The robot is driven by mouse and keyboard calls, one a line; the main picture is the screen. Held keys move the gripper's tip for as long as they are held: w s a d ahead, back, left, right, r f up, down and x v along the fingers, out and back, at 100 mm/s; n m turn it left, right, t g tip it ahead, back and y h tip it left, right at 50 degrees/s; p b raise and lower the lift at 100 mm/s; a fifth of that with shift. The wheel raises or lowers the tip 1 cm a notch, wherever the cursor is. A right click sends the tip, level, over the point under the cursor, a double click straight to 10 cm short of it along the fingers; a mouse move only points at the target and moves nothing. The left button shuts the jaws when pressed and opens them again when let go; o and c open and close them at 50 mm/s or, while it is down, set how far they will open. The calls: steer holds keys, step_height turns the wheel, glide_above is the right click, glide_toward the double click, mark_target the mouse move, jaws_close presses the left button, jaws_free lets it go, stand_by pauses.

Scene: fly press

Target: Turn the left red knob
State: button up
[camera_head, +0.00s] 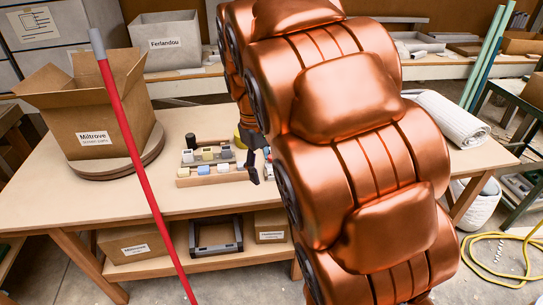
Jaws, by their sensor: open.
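I cannot make out any red knob in this view; my copper arm hides much of the table's right half. My gripper (260,174), dark and small in the picture, is open above the right end of a low wooden rack (196,181). The rack holds several small blocks in white, yellow and blue. I see nothing between the fingers, and part of the gripper is hidden behind my arm. I cannot tell whether it touches the rack.
The wooden table (110,201) carries an open cardboard box (88,112) on a round board at the left. A long red rod (132,148) slants across the foreground. A white roll (452,118) lies at the right. A yellow hose (508,262) lies on the floor.

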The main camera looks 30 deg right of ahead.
steer(key=w+d+f+n+b, duration=0.1)
steer(key=w+d+f+n, duration=0.1)
steer(key=w+d+f, duration=0.2)
steer(key=w+d+f+n, duration=0.2)
steer(key=w+d+f, duration=0.3)
steer(key=w, duration=0.8)
steer(key=w+d+f+n+t+b, duration=0.1)
steer(key=w+d+f+n, duration=0.2)
steer(key=w+d, duration=0.6)
step_height(320, 180, down, 2)
steer(key=shift+w+d+f+y+b, duration=0.1)
steer(key=shift+d+f+y+b, duration=0.1)
steer(key=shift+y+b, duration=0.15)
steer(key=shift+w+d+f+n, duration=0.2)
steer(key=shift+w+f+n, duration=0.2)
steer(key=shift+f, duration=0.1)
steer(key=shift+f+p, duration=0.75)
steer(key=shift+f, duration=3.15)
steer(key=shift+c, duration=0.4)
jaws_close()
